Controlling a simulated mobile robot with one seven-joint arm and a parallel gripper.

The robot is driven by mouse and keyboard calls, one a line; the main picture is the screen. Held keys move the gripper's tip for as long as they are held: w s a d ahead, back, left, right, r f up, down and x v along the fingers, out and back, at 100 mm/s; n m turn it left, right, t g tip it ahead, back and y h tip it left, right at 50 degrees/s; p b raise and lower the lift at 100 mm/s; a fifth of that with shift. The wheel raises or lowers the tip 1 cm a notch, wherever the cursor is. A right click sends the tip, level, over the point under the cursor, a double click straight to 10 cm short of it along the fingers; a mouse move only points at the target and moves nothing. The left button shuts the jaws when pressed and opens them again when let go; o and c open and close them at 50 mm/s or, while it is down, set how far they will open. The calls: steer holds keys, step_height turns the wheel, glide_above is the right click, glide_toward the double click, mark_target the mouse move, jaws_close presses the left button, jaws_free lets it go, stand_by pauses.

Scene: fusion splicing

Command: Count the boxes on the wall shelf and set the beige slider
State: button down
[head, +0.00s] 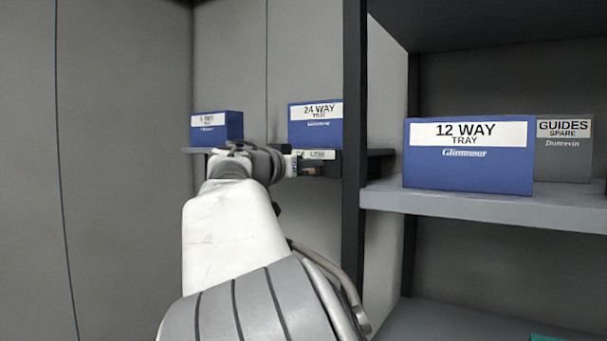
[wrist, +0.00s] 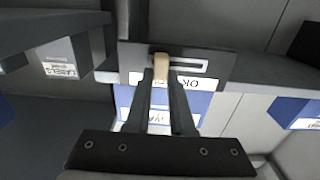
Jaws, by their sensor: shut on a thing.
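The beige slider (wrist: 160,68) is a small upright knob in a pale slot on a dark panel (wrist: 222,66). It sits at the left part of the slot in the wrist view, with bare slot to its right. My gripper (wrist: 160,76) is shut on it, a finger on each side. An upside-down label with "OK" is partly hidden by the fingers. In the head view my gripper (head: 308,168) is small at the panel, under the wall shelf (head: 380,153). On that shelf are a blue box (head: 217,130) and a blue 24 WAY tray box (head: 315,132).
A dark rack post (head: 354,120) stands close right of my gripper. The rack shelf (head: 480,208) holds a blue 12 WAY tray box (head: 468,170) and a grey GUIDES box (head: 563,165). A grey LABELS box (wrist: 60,62) shows in the wrist view. My arm hides part of the wall shelf.

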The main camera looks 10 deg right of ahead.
steer(key=shift+s+d, duration=0.1)
steer(key=shift+d, duration=0.05)
steer(key=c, duration=0.8)
jaws_free()
steer(key=shift+s, duration=0.1)
steer(key=shift+o, duration=0.2)
steer(key=b+v, duration=0.6)
steer(key=v, duration=1.1)
steer(key=shift+s+a+r, duration=0.1)
steer(key=shift+s+a, duration=0.05)
steer(key=shift+a, duration=0.1)
